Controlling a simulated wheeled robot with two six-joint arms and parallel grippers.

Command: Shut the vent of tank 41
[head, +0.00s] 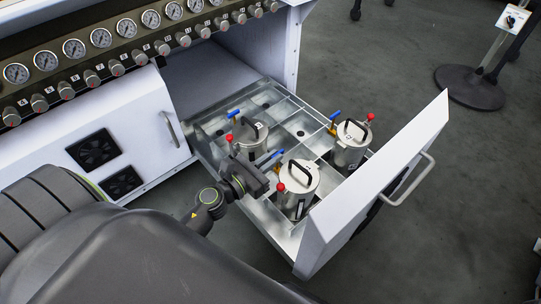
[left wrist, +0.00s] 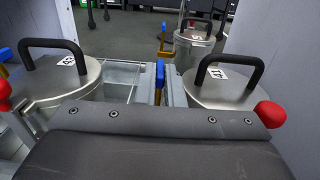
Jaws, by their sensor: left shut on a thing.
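Three steel tanks stand in the pulled-out drawer, each with a black handle, a red ball knob and a blue lever. My left gripper (head: 265,179) is shut between the back-left tank (head: 251,133) and the front tank (head: 300,181). It appears to be on the front tank's blue lever (head: 277,154), though its fingertips are hidden. In the left wrist view this lever (left wrist: 160,73) stands upright just past the gripper's dark body. The front tank's label (left wrist: 218,72) is too small to read surely. The third tank (head: 350,145) is farther right. My right gripper is not in view.
The drawer (head: 210,150) has a wire grid and a tall white front panel (head: 378,185) with a bar handle. The cabinet (head: 130,125) carries a row of gauges and knobs at upper left. Open floor lies to the right, with a stand (head: 470,88).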

